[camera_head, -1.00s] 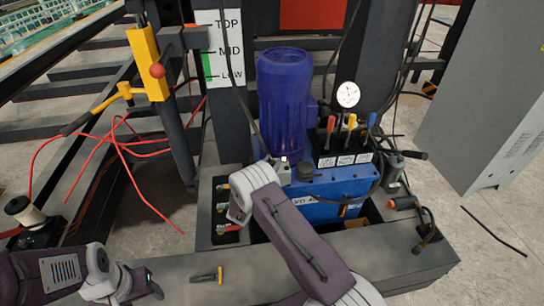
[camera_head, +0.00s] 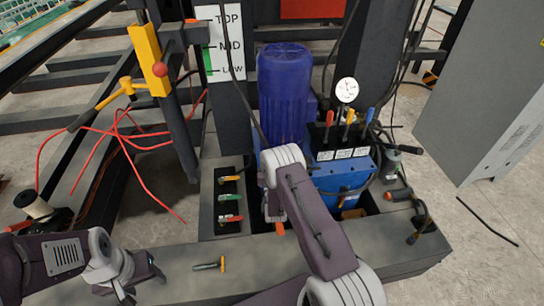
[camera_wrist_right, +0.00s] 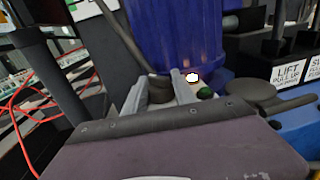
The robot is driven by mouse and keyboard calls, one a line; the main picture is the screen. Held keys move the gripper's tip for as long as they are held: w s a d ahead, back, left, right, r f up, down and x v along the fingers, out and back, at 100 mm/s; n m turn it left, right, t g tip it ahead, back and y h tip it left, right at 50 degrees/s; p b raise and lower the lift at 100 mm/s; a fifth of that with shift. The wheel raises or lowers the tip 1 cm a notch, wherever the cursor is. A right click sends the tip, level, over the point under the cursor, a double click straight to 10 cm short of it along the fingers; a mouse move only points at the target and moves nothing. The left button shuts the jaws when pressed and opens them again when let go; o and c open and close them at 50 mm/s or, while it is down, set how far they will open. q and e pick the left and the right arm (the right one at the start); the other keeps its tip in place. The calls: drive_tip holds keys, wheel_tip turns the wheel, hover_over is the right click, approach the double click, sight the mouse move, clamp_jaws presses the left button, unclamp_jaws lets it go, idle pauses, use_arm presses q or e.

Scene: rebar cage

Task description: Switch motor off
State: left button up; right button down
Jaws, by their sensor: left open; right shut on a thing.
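The blue motor (camera_head: 284,85) stands upright on the blue hydraulic unit (camera_head: 335,178). In the right wrist view the motor (camera_wrist_right: 180,30) fills the upper middle. At its foot are a small lit white spot (camera_wrist_right: 192,76) and a green button (camera_wrist_right: 205,93), just right of my fingers. My right gripper (camera_wrist_right: 160,92) is shut on a dark rounded part (camera_wrist_right: 159,84) at the motor's foot; what exactly it is, I cannot tell. My left gripper (camera_head: 143,284) is open and empty at the lower left, away from the motor.
Red, yellow and blue levers (camera_head: 349,118) and a gauge (camera_head: 346,90) stand right of the motor. Coloured valve handles (camera_head: 230,197) sit left of my right arm. A grey cabinet (camera_head: 480,100) stands at right.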

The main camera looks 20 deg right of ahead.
drive_tip(key=c, duration=1)
unclamp_jaws()
drive_tip(key=shift+c, duration=0.2)
drive_tip(key=p+v, duration=0.2)
drive_tip(key=v, duration=0.7)
